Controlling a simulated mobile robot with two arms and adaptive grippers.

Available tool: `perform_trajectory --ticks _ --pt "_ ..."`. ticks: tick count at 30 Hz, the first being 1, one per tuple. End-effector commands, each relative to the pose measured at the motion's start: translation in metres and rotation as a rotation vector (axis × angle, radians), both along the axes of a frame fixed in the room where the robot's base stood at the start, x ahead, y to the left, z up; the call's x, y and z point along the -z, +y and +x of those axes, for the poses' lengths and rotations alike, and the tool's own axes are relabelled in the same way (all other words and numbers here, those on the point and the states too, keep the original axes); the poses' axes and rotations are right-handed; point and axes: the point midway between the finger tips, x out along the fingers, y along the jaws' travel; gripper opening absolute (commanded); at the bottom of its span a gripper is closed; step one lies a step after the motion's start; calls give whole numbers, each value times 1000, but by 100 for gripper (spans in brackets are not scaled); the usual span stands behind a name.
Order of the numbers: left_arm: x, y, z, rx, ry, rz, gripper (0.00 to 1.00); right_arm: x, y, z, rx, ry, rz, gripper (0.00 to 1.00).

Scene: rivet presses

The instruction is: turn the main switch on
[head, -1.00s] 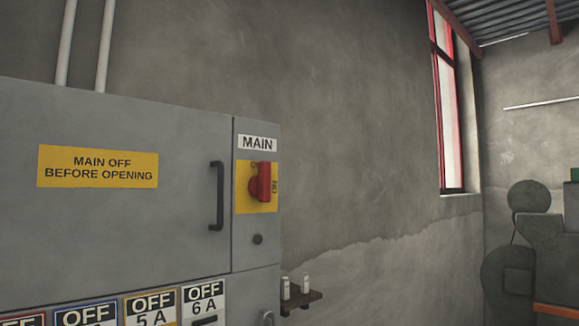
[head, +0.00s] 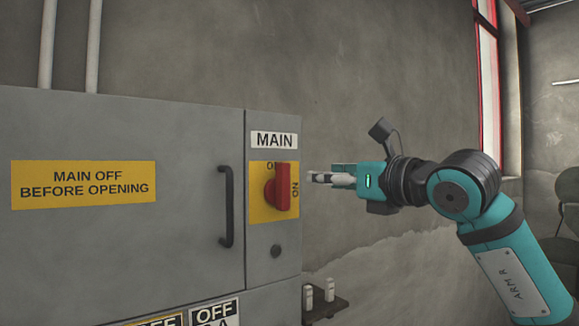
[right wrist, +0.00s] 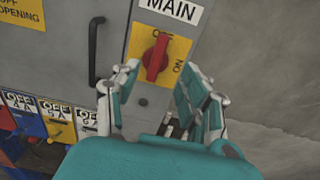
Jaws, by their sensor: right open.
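The main switch (head: 283,187) is a red rotary handle on a yellow plate (head: 258,207) under a MAIN label. Its handle stands roughly upright, toward the partly hidden OFF mark at the top; ON is at the right. In the right wrist view, the red handle (right wrist: 157,57) shows just beyond my fingertips. My right gripper (head: 318,177) is a little to the right of the switch in the head view, pointing at it. In the right wrist view, my right gripper (right wrist: 160,75) is open and empty, its fingers spread to either side below the handle. My left gripper is out of view.
The grey cabinet (head: 120,260) has a dark door handle (head: 227,206) left of the switch and a round lock (head: 276,251) below it. A small shelf (head: 326,308) with white items stands out at the lower right. The wall side is otherwise free.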

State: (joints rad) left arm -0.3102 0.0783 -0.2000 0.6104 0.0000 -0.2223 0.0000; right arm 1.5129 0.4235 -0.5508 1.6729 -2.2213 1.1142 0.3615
Motion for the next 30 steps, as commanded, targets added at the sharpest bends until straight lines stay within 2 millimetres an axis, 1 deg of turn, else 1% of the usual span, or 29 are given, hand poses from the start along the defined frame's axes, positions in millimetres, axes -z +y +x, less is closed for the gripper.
perform_trajectory --ticks 1,5,9,12,15,21,30 --pt "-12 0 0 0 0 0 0 -4 9 10 -2 6 -1 44" --pt "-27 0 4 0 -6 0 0 -4 26 33 -2 6 -1 44" --pt "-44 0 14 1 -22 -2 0 -4 43 58 -2 6 -1 44" --pt "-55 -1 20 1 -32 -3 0 -5 54 74 -2 5 1 44" --pt "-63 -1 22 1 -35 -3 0 -4 63 86 -2 4 1 44" --pt "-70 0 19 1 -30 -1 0 -1 73 100 -1 2 1 44" --pt "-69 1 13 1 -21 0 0 1 74 102 -1 1 1 44"
